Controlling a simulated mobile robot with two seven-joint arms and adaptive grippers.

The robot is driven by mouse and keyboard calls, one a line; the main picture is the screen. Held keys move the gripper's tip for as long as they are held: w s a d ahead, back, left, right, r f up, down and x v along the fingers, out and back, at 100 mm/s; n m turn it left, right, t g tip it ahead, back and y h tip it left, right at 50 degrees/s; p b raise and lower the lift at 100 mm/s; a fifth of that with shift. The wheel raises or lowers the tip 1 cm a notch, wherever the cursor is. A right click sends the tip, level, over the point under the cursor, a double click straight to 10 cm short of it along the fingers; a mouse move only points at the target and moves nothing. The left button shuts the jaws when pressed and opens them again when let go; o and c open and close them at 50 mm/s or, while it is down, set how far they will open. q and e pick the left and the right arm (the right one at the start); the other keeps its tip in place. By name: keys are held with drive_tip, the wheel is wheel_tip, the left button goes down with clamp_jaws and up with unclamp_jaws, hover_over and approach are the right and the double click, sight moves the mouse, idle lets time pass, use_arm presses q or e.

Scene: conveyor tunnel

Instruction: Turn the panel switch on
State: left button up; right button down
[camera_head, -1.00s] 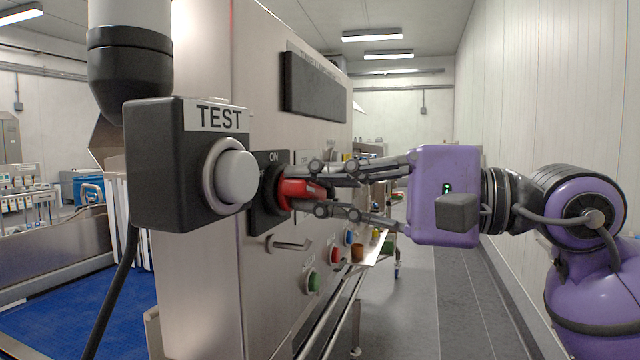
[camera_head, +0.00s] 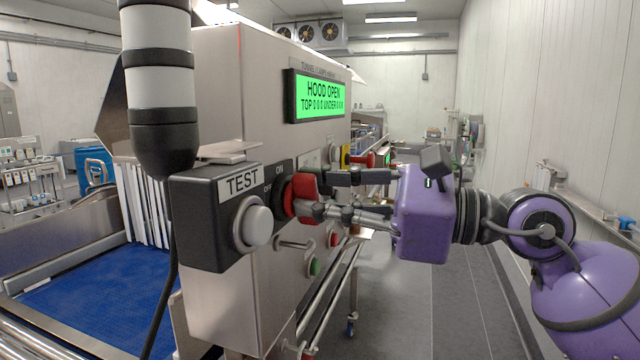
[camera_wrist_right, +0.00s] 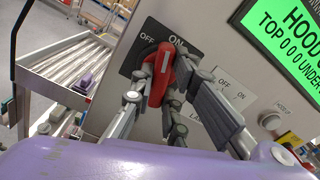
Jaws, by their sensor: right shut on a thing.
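The panel switch is a red rotary handle (camera_head: 302,190) on a black plate marked ON and OFF, on the side of a metal cabinet (camera_head: 215,85). In the right wrist view the red handle (camera_wrist_right: 160,76) has its white-marked end up, towards the ON label. My right gripper (camera_head: 318,194) comes from the right with its fingers closed around the handle. In the wrist view its fingers (camera_wrist_right: 165,95) lie on both sides of the handle. The cabinet's display (camera_head: 322,97) is lit green and reads HOOD OPEN. My left gripper is not in view.
A black TEST box (camera_head: 205,232) with a grey button stands out in front of the cabinet, close to the switch. A white and black cylinder (camera_head: 158,85) hangs above it. A blue conveyor belt (camera_head: 85,300) is at left. The grey floor at right is open.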

drive_tip(key=shift+s+r+m+p, duration=0.1)
drive_tip(key=shift+r+m+p, duration=0.2)
drive_tip(key=shift+m+p, duration=0.65)
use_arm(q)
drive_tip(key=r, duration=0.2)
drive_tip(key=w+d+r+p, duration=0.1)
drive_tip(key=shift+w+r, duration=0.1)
use_arm(e)
drive_tip(key=shift+f+m, duration=0.2)
drive_tip(key=shift+m, duration=0.85)
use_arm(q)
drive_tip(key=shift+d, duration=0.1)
use_arm(e)
drive_tip(key=shift+f, duration=0.1)
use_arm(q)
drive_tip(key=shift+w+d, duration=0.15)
use_arm(e)
drive_tip(key=c, duration=1.7)
unclamp_jaws()
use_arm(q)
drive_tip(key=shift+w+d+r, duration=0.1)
use_arm(e)
drive_tip(key=v, duration=1.2)
